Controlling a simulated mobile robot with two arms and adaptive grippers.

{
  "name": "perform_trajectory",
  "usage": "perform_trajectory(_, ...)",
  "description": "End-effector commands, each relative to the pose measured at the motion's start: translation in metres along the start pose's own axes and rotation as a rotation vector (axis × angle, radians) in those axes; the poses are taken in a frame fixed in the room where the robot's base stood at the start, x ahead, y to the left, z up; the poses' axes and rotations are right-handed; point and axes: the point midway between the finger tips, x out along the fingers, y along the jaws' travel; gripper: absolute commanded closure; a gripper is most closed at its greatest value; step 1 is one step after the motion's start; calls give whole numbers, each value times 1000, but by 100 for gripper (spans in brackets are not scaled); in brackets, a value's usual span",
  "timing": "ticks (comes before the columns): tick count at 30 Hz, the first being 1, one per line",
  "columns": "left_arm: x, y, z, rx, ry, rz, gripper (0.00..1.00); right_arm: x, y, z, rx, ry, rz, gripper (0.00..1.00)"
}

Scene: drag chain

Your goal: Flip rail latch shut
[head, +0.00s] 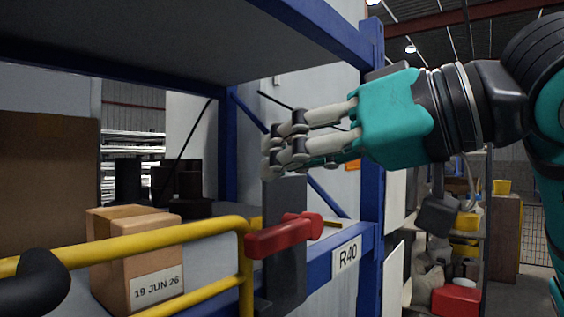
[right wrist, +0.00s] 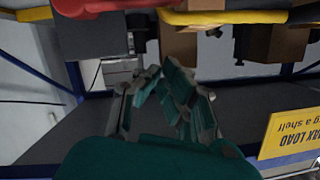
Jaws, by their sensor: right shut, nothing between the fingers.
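The red latch (head: 285,236) sits at the right end of the yellow rail (head: 175,236), in front of a dark grey upright plate (head: 285,285). Its red bar lies nearly level, with a thicker knob at its right end. In the right wrist view the red latch (right wrist: 112,8) and the yellow rail (right wrist: 225,17) show along the top edge. My right gripper (head: 272,157) is shut and empty, above the latch and apart from it. It also shows in the right wrist view (right wrist: 163,75). My left gripper is not in view.
A cardboard box (head: 135,255) dated 19 JUN 26 stands behind the rail. The R40 label (head: 346,256) is on the blue beam. A stocked rack (head: 450,250) stands further right.

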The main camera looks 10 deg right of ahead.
Motion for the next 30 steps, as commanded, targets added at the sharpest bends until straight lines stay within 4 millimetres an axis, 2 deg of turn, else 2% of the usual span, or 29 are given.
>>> perform_trajectory(1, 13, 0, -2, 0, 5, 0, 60, -11, 2, 6, -1, 8, 0, 100)
perform_trajectory(3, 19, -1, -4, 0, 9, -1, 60, -25, 0, 6, -1, 8, -1, 100)
perform_trajectory(9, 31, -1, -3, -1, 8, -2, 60, -64, -3, 7, 1, 6, 0, 100)
perform_trajectory(13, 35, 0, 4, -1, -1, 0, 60, -82, -4, 6, 1, 5, 0, 100)
perform_trajectory(18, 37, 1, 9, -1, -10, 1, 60, -93, -6, 5, 1, 2, 1, 100)
perform_trajectory(30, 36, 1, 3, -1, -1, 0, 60, -94, -6, 5, 1, 2, 0, 100)
